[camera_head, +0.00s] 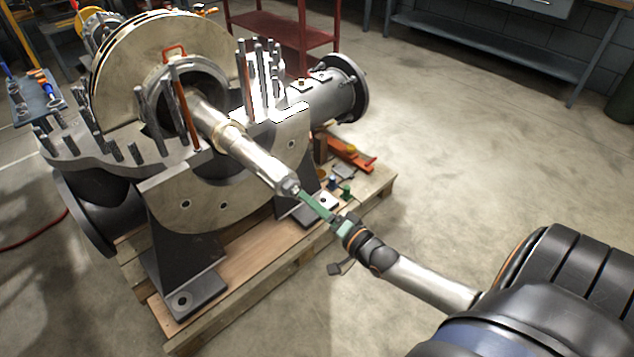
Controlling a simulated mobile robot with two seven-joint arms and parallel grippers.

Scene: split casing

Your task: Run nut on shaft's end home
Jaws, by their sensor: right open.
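The shaft (250,155) runs from the casing's middle toward the lower right. A grey nut (290,187) sits at its near end; its exact seating on the thread is too small to tell. My right gripper (316,205) comes in from the lower right. Its narrow green end points at the nut, with its tip close beside it. It is open, and I cannot tell whether it touches the nut. My left gripper is out of view.
The lower casing half (225,200) stands on a wooden pallet (285,285), with upright studs (262,75) around it. A red shelf (280,28) stands behind. The floor at right is clear.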

